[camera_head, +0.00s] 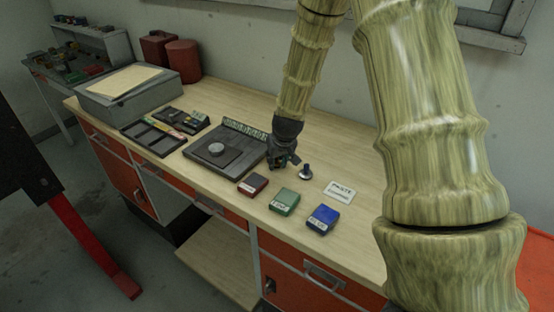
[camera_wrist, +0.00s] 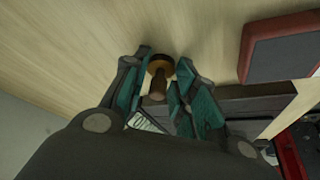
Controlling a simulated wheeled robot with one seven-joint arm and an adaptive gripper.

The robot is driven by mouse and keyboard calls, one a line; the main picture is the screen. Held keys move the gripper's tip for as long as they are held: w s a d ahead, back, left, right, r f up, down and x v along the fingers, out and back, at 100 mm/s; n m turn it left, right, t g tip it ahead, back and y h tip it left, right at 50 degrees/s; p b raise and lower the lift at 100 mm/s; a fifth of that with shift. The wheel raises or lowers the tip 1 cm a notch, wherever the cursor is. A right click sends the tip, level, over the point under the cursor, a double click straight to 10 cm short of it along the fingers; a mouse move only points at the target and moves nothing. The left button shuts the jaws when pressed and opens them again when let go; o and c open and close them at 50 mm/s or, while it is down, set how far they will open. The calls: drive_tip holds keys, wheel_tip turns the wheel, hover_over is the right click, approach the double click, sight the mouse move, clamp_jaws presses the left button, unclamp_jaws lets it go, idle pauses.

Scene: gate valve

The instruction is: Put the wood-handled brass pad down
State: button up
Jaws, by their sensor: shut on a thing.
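My gripper (camera_head: 283,162) is low over the workbench, just right of the black plate with the round disc. In the wrist view, its two teal-padded fingers (camera_wrist: 158,84) are shut around the wood-handled brass pad. The pad's brown handle (camera_wrist: 157,87) runs between the fingers, and its round brass face (camera_wrist: 161,64) points away from my palm toward the wooden bench top. I cannot tell whether the brass face touches the wood. In the head view the pad is mostly hidden by the gripper.
A dark-knobbed piece with a pale base (camera_head: 305,173) stands close right of my gripper. Red (camera_head: 252,185), green (camera_head: 285,201) and blue (camera_head: 323,219) boxes line the front. A white label card (camera_head: 339,192) lies right. The black plate (camera_head: 222,148) is left. Bare bench top (camera_head: 345,150) lies behind.

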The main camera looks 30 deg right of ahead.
drive_tip(key=shift+s+f, duration=0.15)
drive_tip(key=shift+f, duration=0.1)
drive_tip(key=shift+s+a+f, duration=0.1)
drive_tip(key=shift+s+f, duration=0.1)
drive_tip(key=shift+f, duration=0.05)
drive_tip(key=o, duration=1)
drive_tip(key=shift+f, duration=0.2)
drive_tip(key=shift+w+f, duration=0.15)
drive_tip(key=shift+f, duration=0.05)
drive_tip(key=shift+r, duration=0.2)
drive_tip(key=shift+w+r, duration=0.1)
drive_tip(key=shift+r, duration=0.05)
drive_tip(key=shift+w+r, duration=0.1)
drive_tip(key=shift+r, duration=0.7)
drive_tip(key=shift+b+v, duration=1.1)
drive_tip(key=shift+v, duration=4.75)
